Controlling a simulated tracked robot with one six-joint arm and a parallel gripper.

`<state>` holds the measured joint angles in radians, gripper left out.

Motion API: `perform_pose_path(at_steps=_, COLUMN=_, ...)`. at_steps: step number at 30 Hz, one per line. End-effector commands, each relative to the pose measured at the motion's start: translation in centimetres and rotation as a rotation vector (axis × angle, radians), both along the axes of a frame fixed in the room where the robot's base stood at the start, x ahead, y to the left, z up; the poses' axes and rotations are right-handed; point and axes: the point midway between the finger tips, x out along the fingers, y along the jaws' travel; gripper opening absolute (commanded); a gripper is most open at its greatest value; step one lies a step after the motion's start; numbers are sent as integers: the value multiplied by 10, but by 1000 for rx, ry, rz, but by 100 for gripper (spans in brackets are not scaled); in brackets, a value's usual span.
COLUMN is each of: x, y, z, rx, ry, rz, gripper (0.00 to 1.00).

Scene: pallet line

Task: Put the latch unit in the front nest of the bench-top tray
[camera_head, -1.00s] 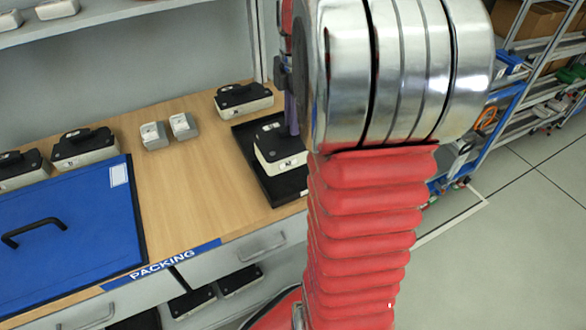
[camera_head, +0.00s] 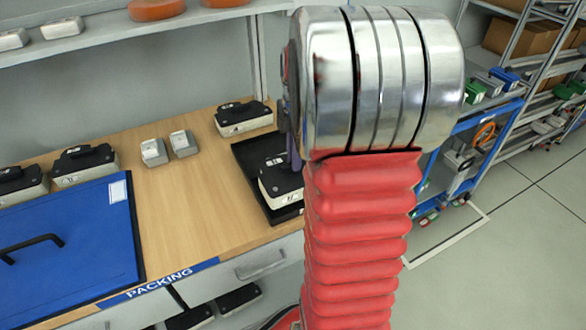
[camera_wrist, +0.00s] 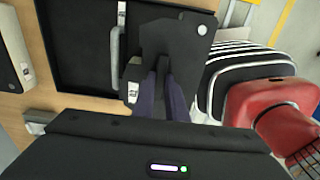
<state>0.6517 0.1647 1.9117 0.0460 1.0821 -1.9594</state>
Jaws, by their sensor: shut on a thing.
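The latch unit, a white box with a black top (camera_head: 281,187), is over the front part of the black bench-top tray (camera_head: 246,158) in the head view. My gripper (camera_head: 293,163) is shut on its top, with purple fingers largely hidden behind my arm. In the wrist view the fingers (camera_wrist: 167,100) grip the dark latch unit (camera_wrist: 176,36), and bare tray floor (camera_wrist: 75,45) shows to the left. The back part of the tray looks empty. I cannot tell whether the unit touches the tray floor.
A similar unit (camera_head: 243,118) stands behind the tray. Two small pale boxes (camera_head: 168,147) stand left of it. A blue panel with a black handle (camera_head: 70,240) lies at the left. Bare wood (camera_head: 195,210) lies between panel and tray. A shelf (camera_head: 120,36) crosses above.

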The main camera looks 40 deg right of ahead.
Motion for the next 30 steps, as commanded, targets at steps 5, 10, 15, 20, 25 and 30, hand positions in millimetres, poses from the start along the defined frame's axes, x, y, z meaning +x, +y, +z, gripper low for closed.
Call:
perform_pose_path(at_steps=5, x=0, y=0, z=0, rx=0, ry=-1, rz=-1, gripper=0)
perform_pose_path(at_steps=10, x=0, y=0, z=-12, rx=0, ry=1, rz=-1, gripper=0)
perform_pose_path(at_steps=15, x=0, y=0, z=-33, rx=0, ry=1, rz=-2, gripper=0)
perform_pose_path(at_steps=20, x=0, y=-1, z=-37, rx=0, ry=-1, rz=-2, gripper=0)
perform_pose_path(at_steps=25, x=0, y=-1, z=-37, rx=0, ry=-1, rz=-2, gripper=0)
perform_pose_path(at_steps=30, x=-1, y=-1, z=-39, rx=0, ry=0, rz=-2, gripper=16)
